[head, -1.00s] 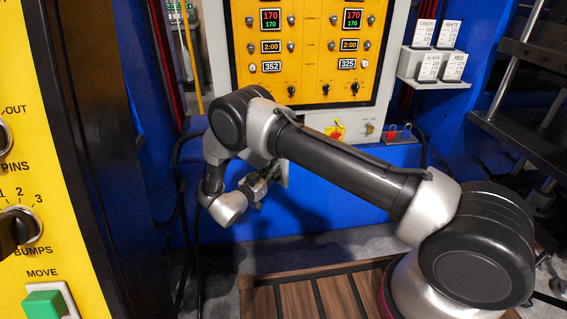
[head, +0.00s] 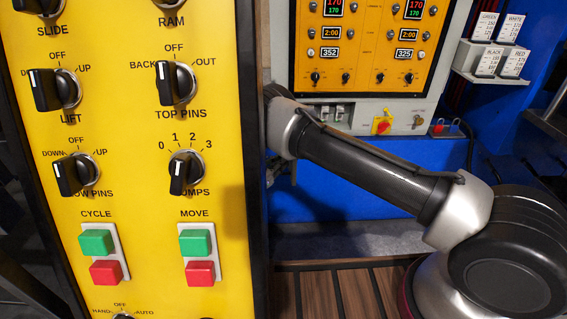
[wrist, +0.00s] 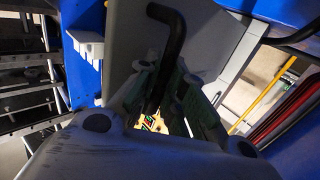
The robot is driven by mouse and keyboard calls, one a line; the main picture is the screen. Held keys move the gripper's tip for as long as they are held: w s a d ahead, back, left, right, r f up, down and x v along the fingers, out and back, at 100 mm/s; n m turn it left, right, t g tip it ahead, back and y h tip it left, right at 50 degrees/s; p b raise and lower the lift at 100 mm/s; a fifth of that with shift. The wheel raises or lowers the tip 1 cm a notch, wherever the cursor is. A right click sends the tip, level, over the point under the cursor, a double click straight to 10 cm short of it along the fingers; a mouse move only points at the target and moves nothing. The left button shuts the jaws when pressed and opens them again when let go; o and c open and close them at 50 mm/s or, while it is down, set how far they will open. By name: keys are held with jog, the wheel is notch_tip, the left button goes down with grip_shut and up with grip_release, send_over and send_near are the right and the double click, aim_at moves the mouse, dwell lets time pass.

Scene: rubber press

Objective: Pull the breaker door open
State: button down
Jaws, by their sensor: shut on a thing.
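A black bent handle (wrist: 174,35) runs down in the wrist view in front of a grey panel (wrist: 125,45), which looks like the breaker door. My gripper (wrist: 166,98) is shut on the lower part of this handle, its dark fingers on either side. The exact contact is in shadow. In the head view my gripper and the door are hidden behind the yellow control panel (head: 140,140). Two small light breaker switches (head: 333,113) show on the press front, just above my arm.
The yellow panel with knobs and buttons stands close on the left of the head view. A red and yellow rotary switch (head: 381,123) and a white label rack (head: 492,62) are to the right. Wooden slats (head: 335,292) cover the floor in front of the blue press base (head: 335,190).

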dwell(0.3)
jog(key=c, duration=1.5)
grip_release()
jog(key=v, duration=0.7)
jog(key=shift+s+a, duration=0.15)
jog(key=shift+s, duration=0.1)
